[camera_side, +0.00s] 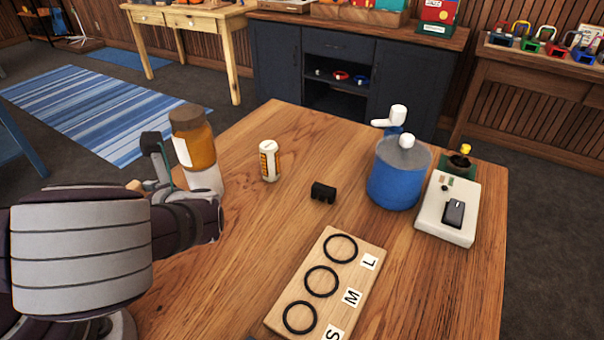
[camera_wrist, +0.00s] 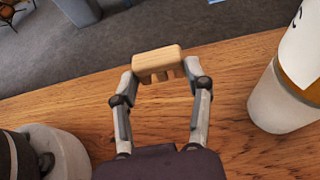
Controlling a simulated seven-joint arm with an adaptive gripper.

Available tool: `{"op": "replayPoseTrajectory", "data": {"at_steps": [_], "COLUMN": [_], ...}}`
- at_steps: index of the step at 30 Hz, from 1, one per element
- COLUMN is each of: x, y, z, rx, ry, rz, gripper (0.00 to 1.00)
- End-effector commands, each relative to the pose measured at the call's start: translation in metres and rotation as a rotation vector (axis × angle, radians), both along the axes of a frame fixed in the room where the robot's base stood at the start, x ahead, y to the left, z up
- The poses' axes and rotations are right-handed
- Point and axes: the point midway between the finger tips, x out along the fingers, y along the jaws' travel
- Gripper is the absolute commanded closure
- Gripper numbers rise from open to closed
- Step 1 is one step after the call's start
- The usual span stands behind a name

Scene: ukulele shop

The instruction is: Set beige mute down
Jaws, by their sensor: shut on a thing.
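The beige mute (camera_wrist: 158,62) is a small light-wood block with short prongs. In the wrist view it sits between the fingertips of my gripper (camera_wrist: 160,80), which is shut on it, near the table's edge. I cannot tell whether it touches the table. In the side view my gripper (camera_side: 152,165) is at the table's left side, beside the amber bottle, and only a small beige bit of the mute (camera_side: 135,185) shows.
The amber bottle (camera_side: 200,150) stands close to my gripper; it also shows in the wrist view (camera_wrist: 290,95). A small white bottle (camera_side: 269,160), a black mute (camera_side: 323,191), a blue pot (camera_side: 397,180), a white device (camera_side: 434,222) and a ring board (camera_side: 352,300) occupy the table (camera_side: 230,250).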

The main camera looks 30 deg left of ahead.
Motion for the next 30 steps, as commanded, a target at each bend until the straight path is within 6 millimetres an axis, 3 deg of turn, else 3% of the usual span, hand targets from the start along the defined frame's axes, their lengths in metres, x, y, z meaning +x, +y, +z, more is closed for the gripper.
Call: {"op": "replayPoseTrajectory", "data": {"at_steps": [9,17,18,23,30], "x": [-0.001,-0.001,-0.001,-0.001,-0.001], "y": [0.001,0.000,0.000,0.000,0.000], "z": [-0.057,-0.060,-0.060,-0.060,-0.060], "rx": [0.001,-0.001,-0.001,-0.001,-0.001], "ry": [0.004,0.001,0.001,0.001,0.002], "rz": [0.005,0.006,0.006,0.006,0.007], "gripper": [0.71,0.71,0.49,0.28,0.25]}}
